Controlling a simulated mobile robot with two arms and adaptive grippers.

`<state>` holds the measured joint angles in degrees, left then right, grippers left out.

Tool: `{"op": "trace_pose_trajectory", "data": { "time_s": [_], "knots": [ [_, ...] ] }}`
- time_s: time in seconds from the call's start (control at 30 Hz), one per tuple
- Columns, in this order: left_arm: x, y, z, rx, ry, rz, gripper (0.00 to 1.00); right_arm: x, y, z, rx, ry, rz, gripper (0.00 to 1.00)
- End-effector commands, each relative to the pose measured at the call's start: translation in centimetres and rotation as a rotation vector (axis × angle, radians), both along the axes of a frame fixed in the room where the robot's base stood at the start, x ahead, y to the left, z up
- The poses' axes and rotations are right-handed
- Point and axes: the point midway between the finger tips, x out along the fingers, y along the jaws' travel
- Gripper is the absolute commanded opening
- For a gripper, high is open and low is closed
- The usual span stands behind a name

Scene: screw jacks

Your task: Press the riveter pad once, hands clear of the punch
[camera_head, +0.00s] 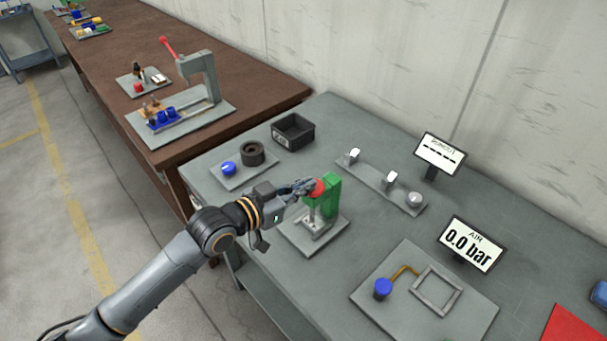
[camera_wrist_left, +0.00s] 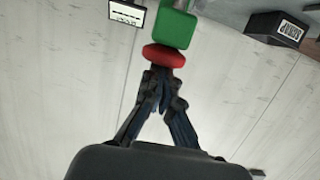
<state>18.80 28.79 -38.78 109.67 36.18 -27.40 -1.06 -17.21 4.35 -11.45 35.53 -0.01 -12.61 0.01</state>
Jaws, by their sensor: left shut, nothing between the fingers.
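The green riveter (camera_head: 331,196) stands on a grey base plate on the grey bench, with its red pad (camera_head: 318,188) at the top left of its head. My left gripper (camera_head: 308,187) is shut and empty, with its fingertips right at the red pad. In the left wrist view the closed fingertips (camera_wrist_left: 160,74) meet the lower edge of the red pad (camera_wrist_left: 163,56), and the green riveter head (camera_wrist_left: 174,28) is beyond it. I cannot tell whether the pad is pushed in. The punch area below the head (camera_head: 315,222) shows no hand in it. My right gripper is not in view.
A black bin (camera_head: 293,131), also in the left wrist view (camera_wrist_left: 278,29), stands behind the riveter. A plate with a black ring (camera_head: 252,152) and blue knob is at left. A display reading 0.0 bar (camera_head: 471,244) and a blue-knobbed fixture (camera_head: 383,289) are at right.

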Motion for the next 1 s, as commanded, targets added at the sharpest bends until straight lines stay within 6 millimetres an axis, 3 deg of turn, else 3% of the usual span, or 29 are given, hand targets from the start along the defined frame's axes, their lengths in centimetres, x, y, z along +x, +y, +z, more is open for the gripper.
{"op": "trace_pose_trajectory", "data": {
  "time_s": [0.37, 0.57, 0.73, 0.8, 1.0],
  "knots": [
    [-0.1, 0.0, -0.5, 0.008, 0.014, 0.0, 0.0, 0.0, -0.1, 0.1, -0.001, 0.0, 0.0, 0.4],
    [0.2, 0.0, 1.6, 0.007, 0.011, 0.002, 0.0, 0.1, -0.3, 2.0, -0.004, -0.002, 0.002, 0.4],
    [0.7, -0.1, 4.6, 0.004, 0.006, 0.005, 0.0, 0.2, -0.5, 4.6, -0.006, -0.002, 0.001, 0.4],
    [-0.4, 1.0, 3.6, 0.007, 0.006, 0.006, 0.0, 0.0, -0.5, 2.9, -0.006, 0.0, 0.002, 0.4],
    [-3.3, 3.9, 4.7, 0.006, 0.003, 0.006, 0.0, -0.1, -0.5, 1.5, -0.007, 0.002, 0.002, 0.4]
  ]
}}
